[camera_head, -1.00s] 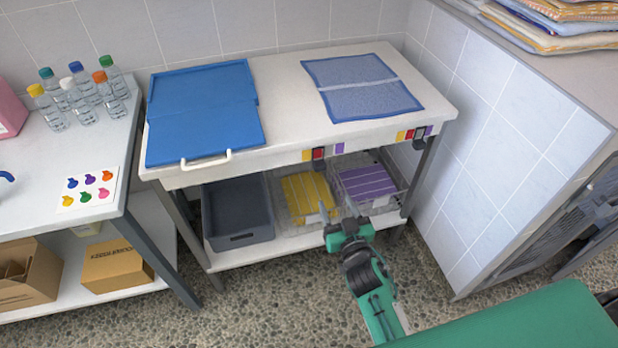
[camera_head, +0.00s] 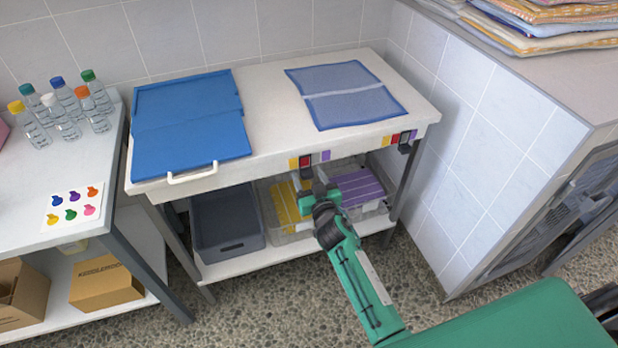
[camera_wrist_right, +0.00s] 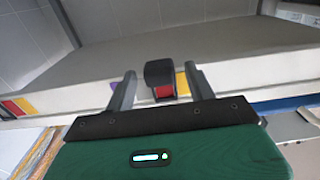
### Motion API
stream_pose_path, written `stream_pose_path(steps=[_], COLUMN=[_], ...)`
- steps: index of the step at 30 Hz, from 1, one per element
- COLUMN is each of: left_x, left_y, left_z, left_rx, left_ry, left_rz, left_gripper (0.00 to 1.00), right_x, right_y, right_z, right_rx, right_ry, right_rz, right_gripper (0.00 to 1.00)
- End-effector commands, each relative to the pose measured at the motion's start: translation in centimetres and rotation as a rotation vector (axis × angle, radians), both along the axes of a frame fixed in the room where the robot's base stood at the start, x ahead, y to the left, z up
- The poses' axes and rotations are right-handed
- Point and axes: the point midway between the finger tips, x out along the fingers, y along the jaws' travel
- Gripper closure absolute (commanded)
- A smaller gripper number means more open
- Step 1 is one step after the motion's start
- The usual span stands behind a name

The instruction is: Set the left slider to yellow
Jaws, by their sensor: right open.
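The left slider's colour strip (camera_head: 326,156) is on the front edge of the white table, with yellow, red, grey and purple patches from left to right. Its dark knob (camera_head: 306,173) is at the red patch. In the right wrist view the knob (camera_wrist_right: 158,72) stands between my fingers, with red showing on it. My right gripper (camera_head: 314,182) is open just in front of the knob; its fingers (camera_wrist_right: 160,85) are on both sides of it, and I cannot tell whether they touch it. My left gripper is out of view.
The right slider (camera_head: 404,147) is farther along the same edge, by its grey patch. A grey bin (camera_head: 228,225) and baskets with yellow and purple towels (camera_head: 360,192) are on the shelf below.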

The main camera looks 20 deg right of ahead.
Motion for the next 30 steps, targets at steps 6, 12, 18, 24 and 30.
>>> stream_pose_path(steps=[6, 12, 18, 24, 30], left_x=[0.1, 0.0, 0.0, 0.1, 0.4], left_y=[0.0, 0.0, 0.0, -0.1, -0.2], left_z=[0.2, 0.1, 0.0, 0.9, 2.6], left_rx=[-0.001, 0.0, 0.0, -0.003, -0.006], left_ry=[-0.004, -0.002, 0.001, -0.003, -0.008], left_rz=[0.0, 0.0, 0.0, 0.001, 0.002], left_gripper=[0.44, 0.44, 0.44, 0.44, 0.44], right_x=[0.1, 0.1, 0.1, 0.0, -0.1], right_y=[0.0, 0.0, 0.0, 1.7, 3.6], right_z=[0.0, 0.0, 0.0, -0.3, -0.2], right_rx=[0.001, 0.001, 0.001, 0.006, 0.004], right_ry=[0.001, 0.001, 0.001, 0.001, 0.001], right_rz=[0.0, 0.0, 0.0, 0.0, 0.0], right_gripper=[0.45, 0.73, 1.0, 1.0, 1.0])
